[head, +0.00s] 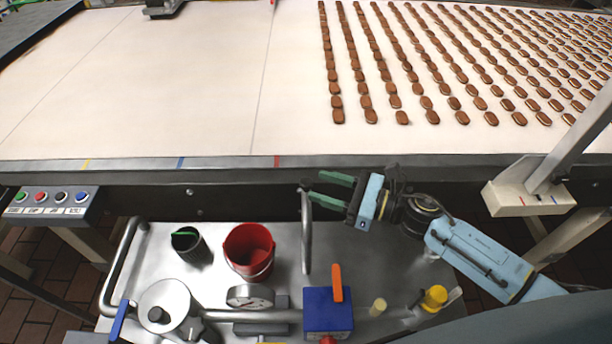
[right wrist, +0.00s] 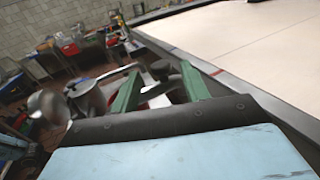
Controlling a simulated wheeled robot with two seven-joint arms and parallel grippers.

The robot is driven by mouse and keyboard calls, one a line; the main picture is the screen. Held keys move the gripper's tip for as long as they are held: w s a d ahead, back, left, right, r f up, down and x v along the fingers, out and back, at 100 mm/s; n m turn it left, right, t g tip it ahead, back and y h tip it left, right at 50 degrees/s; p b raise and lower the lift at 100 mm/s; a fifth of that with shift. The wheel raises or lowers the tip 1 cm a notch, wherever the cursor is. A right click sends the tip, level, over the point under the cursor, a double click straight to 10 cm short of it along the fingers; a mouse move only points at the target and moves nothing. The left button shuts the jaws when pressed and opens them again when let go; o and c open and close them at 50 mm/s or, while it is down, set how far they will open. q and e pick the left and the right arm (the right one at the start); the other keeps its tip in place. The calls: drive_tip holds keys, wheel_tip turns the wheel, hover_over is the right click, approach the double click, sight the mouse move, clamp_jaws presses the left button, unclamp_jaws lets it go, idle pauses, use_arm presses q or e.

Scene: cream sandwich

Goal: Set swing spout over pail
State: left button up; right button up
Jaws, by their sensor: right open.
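The red pail (head: 249,252) stands on the steel cart, with its rim facing up. The swing spout (head: 307,240) is a thin metal pipe to the right of the pail in the head view, apart from the pail's opening. My right gripper (head: 318,188) is open and empty, its green fingers by the far end of the spout. I cannot tell whether they touch it. In the right wrist view the fingers (right wrist: 160,72) are spread apart, with part of the red pail (right wrist: 160,100) partly hidden between them. My left gripper is not in view.
The conveyor (head: 140,80) with rows of cookies lies beyond. A button panel (head: 50,200) is at left.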

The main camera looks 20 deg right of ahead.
sight(312, 184)
drive_tip(key=shift+p+x, duration=0.4)
drive_tip(key=shift+x, duration=2)
clamp_jaws()
